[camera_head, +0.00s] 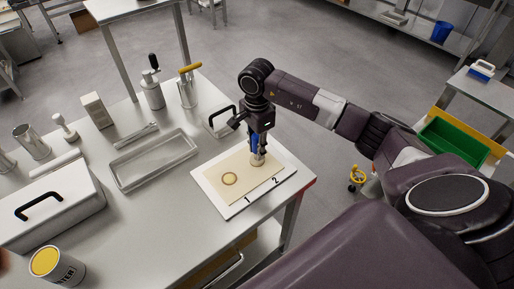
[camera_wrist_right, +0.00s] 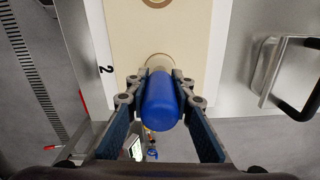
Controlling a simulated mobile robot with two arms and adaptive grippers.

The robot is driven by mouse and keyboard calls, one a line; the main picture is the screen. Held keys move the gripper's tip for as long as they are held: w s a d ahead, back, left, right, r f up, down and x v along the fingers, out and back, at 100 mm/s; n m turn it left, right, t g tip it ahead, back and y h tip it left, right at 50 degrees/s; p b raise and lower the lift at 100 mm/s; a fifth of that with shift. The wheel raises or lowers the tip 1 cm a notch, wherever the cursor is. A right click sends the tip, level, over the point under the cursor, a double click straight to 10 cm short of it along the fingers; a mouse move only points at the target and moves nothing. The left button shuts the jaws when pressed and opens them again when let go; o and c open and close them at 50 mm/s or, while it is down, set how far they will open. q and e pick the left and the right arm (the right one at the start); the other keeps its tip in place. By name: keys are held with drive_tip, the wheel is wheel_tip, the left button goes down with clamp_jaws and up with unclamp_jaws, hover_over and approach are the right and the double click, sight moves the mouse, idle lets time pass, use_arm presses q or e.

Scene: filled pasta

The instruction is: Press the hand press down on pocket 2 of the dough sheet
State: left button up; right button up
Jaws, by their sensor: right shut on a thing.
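The pale dough sheet (camera_head: 210,184) lies on a white board (camera_head: 230,209) printed with 1 and 2. My right gripper (camera_head: 256,149) is shut on the blue handle of the hand press (camera_wrist_right: 162,105), pointing down. The press's round pale foot (camera_head: 258,159) is over the dough by number 2 and hides pocket 2. The foot looks at or very near the dough; I cannot tell whether it touches. My left gripper is not in view.
An empty metal tray (camera_head: 152,160) lies left of the board. A container with a black handle (camera_head: 222,122) stands close behind the board. A lidded metal box (camera_head: 50,205) and a yellow-topped can (camera_head: 56,266) are at the left. The table edge is close to the board's right.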

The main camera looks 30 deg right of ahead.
drive_tip(key=shift+s, duration=0.1)
idle(0.3)
drive_tip(key=shift+r+p, duration=0.6)
drive_tip(key=shift+r, duration=0.25)
drive_tip(key=shift+r+p, duration=1.35)
drive_tip(key=shift+r, duration=1.25)
